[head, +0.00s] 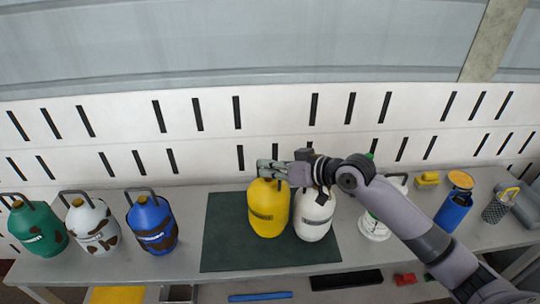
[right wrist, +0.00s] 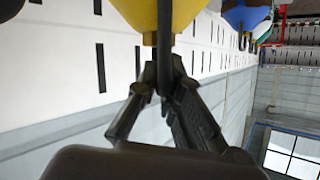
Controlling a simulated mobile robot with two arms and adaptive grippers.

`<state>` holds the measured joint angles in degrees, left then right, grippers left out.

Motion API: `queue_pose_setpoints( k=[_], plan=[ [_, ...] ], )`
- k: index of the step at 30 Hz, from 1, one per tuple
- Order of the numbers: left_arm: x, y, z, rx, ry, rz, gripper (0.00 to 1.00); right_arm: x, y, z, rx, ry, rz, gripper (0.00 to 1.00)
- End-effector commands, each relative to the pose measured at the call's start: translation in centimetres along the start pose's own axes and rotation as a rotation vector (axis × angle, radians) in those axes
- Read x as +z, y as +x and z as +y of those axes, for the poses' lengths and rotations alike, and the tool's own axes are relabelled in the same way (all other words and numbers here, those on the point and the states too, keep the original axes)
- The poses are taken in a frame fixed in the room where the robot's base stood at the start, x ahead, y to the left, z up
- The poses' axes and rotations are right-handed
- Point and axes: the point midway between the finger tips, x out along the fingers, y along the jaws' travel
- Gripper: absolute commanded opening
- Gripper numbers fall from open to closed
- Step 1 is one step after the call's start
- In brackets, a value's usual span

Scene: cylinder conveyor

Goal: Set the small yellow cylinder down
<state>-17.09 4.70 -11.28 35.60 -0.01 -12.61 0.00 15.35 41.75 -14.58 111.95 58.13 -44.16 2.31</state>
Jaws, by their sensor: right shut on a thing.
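The small yellow cylinder (head: 268,210) is upright at the dark green mat (head: 225,245), just left of a white cylinder (head: 315,217). I cannot tell for sure whether its base touches the mat. My right gripper (head: 268,168) is at its top, shut on its handle. In the right wrist view, the fingers (right wrist: 162,85) close around the dark handle bar (right wrist: 165,45), with the yellow body (right wrist: 190,12) at the top of the picture. The gripper hides the handle in the head view. My left gripper is not in view.
Green (head: 38,230), white-and-brown (head: 93,226) and blue (head: 152,226) cylinders stand on the left of the table. A slotted white panel (head: 270,130) rises behind.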

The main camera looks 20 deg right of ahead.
Motion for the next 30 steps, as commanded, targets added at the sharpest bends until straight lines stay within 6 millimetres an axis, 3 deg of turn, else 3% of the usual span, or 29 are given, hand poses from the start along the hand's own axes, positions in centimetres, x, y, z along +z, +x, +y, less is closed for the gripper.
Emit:
queue_pose_setpoints(
  k=[10, 24, 25, 30],
  plan=[
    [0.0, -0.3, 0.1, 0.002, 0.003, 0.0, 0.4, 3.0, 1.4, 0.7, -0.001, 0.0, 0.009, 0.0],
    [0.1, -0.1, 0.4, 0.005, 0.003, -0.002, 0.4, 3.6, 1.7, 0.9, 0.0, -0.003, 0.011, 0.0],
    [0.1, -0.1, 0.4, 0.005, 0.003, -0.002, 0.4, 4.1, 1.7, 0.9, 0.0, 0.0, -0.001, 0.09],
    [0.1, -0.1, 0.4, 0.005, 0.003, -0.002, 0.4, 4.1, 1.7, 0.9, 0.0, 0.0, -0.001, 0.21]
  ],
)
